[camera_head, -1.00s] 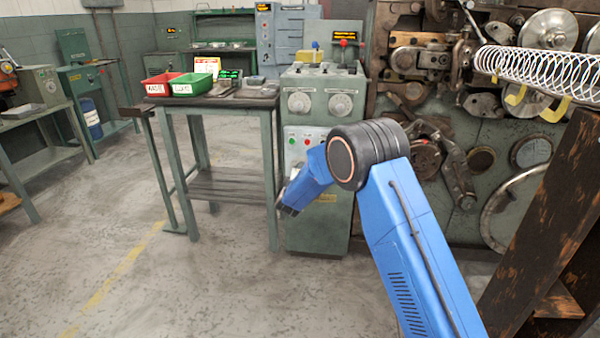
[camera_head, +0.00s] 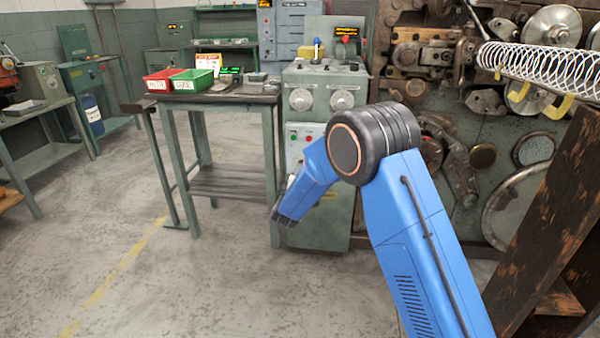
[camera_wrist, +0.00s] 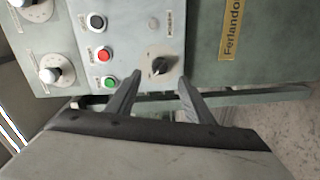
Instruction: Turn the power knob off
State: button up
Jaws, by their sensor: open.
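The power knob (camera_wrist: 160,66) is a dark selector on a round plate on the grey panel. It shows in the wrist view, just beyond my fingertips and about midway between their lines. My gripper (camera_wrist: 157,80) is open, with both grey fingers apart and nothing between them. A gap seems to remain between the fingertips and the knob. The green control cabinet (camera_head: 320,222) stands behind my arm.
Red (camera_wrist: 103,54), green (camera_wrist: 109,83) and black (camera_wrist: 96,22) buttons sit left of the knob. Two large dials (camera_head: 342,100) are above. A side table (camera_head: 230,180) with red and green bins stands left of the cabinet. The coiler machine (camera_head: 480,130) is at right.

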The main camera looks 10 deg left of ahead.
jog(key=s, duration=0.9)
jog(key=shift+a+r, duration=0.15)
jog(key=shift+r, duration=0.15)
jog(key=s+d+r+m+g+y, duration=0.2)
jog(key=d+r+m+g+y, duration=0.1)
jog(key=d+r, duration=0.6)
jog(key=s+d+r+m+g+y, duration=0.1)
jog(key=s+d+r+m, duration=0.1)
jog(key=s+d+r, duration=0.3)
jog(key=s+d+r+m+g, duration=0.1)
jog(key=s+d+r+g, duration=0.15)
jog(key=s+d, duration=0.4)
jog(key=s+d+f+m+g+h, duration=0.1)
jog(key=s+d+m+g, duration=0.1)
jog(key=s+d, duration=0.5)
jog(key=s+d+f+m+g+h, duration=0.1)
jog(key=s+d+m, duration=0.3)
jog(key=s, duration=1.4)
jog(key=s+d+f+m+g+h, duration=0.1)
jog(key=s+d+f+m+g, duration=0.1)
jog(key=s+d, duration=0.7)
jog(key=s+m+g, duration=0.1)
jog(key=s, duration=0.3)
jog(key=shift+d+m, duration=0.3)
